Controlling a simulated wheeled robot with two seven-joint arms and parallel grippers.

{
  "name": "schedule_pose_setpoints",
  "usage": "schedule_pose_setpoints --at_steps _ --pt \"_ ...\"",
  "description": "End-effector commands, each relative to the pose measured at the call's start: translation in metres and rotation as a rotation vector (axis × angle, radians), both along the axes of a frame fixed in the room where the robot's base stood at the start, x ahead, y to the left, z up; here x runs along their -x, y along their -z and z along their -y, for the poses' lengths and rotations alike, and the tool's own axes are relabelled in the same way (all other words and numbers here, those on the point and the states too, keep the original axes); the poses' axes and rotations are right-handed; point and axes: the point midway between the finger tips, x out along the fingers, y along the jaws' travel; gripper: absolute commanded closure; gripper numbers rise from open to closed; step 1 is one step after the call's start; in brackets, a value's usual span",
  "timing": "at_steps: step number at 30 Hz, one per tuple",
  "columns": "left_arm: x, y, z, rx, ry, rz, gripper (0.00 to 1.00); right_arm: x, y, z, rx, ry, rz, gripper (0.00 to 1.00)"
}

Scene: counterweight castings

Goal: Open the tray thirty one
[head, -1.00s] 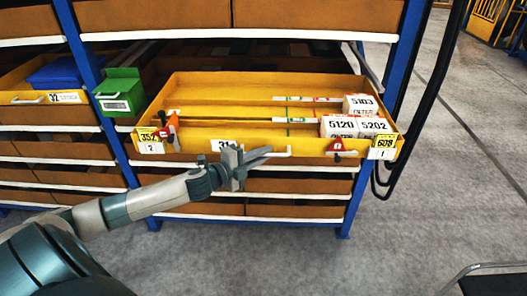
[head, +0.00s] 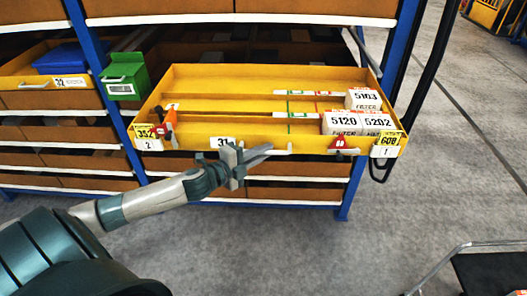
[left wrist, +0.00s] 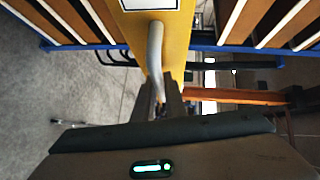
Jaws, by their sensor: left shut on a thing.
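Tray thirty one (head: 190,141) is a long yellow tray pulled well out from the blue rack, its front bearing the label "31". White boxes marked 5103 (head: 363,98), 5120 (head: 341,122) and 5202 (head: 377,121) sit in its right part. My left gripper (head: 260,154) is at the middle of the tray's front, shut on its handle. In the left wrist view the handle (left wrist: 155,42) is a grey curved bar running down between the dark fingers (left wrist: 170,100). My right gripper is not in view.
Tray 32 (head: 22,97) with a blue bin (head: 72,61) is at left. A green box (head: 124,75) hangs on the rack post beside tray thirty one. Red clips and number tags are on the tray front. A cart (head: 490,270) stands at lower right; the grey floor between is clear.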

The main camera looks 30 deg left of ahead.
Motion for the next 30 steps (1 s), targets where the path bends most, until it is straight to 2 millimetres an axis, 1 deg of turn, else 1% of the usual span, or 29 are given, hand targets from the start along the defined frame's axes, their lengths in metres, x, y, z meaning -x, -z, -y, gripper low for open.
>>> schedule_pose_setpoints --at_steps 1,2,3,4,14,19,23,30 --pt "0.000 0.000 0.000 0.000 0.000 0.000 1.00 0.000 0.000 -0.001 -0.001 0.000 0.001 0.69" --pt "0.000 0.000 0.000 0.000 0.000 0.000 0.87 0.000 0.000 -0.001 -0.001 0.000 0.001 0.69" --pt "0.000 0.000 0.000 0.000 0.000 0.000 0.77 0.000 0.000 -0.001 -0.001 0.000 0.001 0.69" --pt "0.000 0.000 0.000 0.000 0.000 0.000 0.71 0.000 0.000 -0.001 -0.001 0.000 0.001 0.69" --pt "0.000 0.000 0.000 0.000 0.000 0.000 0.71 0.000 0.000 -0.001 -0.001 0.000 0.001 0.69" --pt "0.004 0.000 -0.001 0.000 0.000 0.000 0.71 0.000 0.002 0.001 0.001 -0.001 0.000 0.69" --pt "0.012 0.001 -0.004 0.000 -0.001 -0.001 0.71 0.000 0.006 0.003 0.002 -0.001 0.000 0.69" --pt "0.035 -0.002 -0.009 0.000 0.000 -0.002 0.71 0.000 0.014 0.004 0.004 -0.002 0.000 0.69"
